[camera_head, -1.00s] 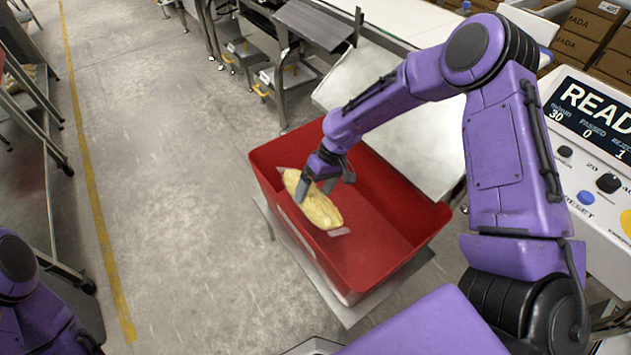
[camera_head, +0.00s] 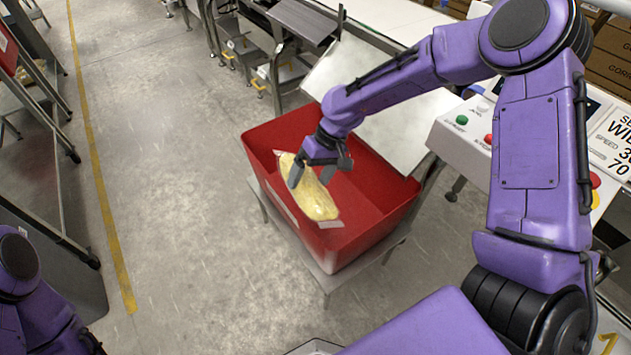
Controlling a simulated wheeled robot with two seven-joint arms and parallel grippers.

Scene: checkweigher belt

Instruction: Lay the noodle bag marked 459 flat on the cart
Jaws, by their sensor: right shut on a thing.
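A yellow noodle bag (camera_head: 318,205) with clear end flaps is at the red bin (camera_head: 386,222), within its walls as seen from above. No number can be read on it. My right gripper (camera_head: 310,174) reaches down from the upper right and is shut on the bag's upper part. Whether the bag touches the bin floor cannot be told. My left arm shows only in part at the lower left, and its gripper is out of view. No cart can be clearly made out; a metal frame with shelves (camera_head: 50,225) stands at the left edge.
The red bin sits on a grey stand (camera_head: 325,280). A metal chute plate (camera_head: 385,95) slopes behind it, with a control panel (camera_head: 468,135) at right. Open concrete floor (camera_head: 170,180) lies left of the bin, with a yellow line.

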